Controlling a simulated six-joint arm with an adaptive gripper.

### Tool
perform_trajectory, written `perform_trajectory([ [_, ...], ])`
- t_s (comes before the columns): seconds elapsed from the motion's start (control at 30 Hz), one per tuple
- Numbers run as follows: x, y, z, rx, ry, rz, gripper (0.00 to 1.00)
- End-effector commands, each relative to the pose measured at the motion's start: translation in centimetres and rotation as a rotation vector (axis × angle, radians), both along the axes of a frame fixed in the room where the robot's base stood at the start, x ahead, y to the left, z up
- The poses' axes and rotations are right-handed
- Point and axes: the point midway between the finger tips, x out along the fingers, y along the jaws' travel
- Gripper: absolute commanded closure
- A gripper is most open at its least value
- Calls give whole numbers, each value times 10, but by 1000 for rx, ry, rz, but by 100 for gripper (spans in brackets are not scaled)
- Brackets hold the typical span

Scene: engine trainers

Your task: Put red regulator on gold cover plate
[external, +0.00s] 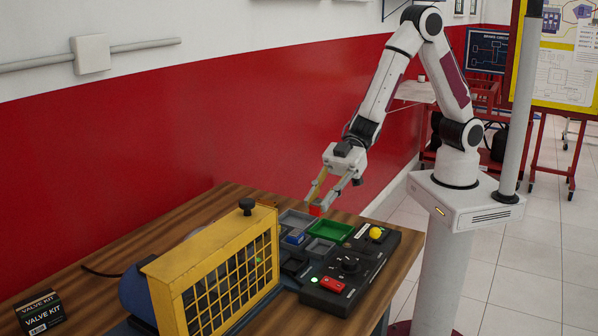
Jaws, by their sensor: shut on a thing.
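My gripper (320,200) is above the trays on the wooden bench, pointing down. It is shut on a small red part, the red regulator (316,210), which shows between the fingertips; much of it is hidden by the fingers.
A green tray (345,229) and grey trays (297,217) lie below and beside my gripper. A black control panel (374,262) has a red switch (333,284) and a yellow knob (376,233). A valve kit box (40,312) stands front left. The bench's back left (185,222) is fairly clear.

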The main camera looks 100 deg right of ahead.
Motion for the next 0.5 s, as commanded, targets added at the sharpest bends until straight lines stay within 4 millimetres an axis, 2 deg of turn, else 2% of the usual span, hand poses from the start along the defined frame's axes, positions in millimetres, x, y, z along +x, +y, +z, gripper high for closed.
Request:
perform_trajectory([
  [0.27, 22, -49, -5, -1, 4, -86, 100],
  [0.5, 48, -112, -6, -7, -2, -182, 100],
])
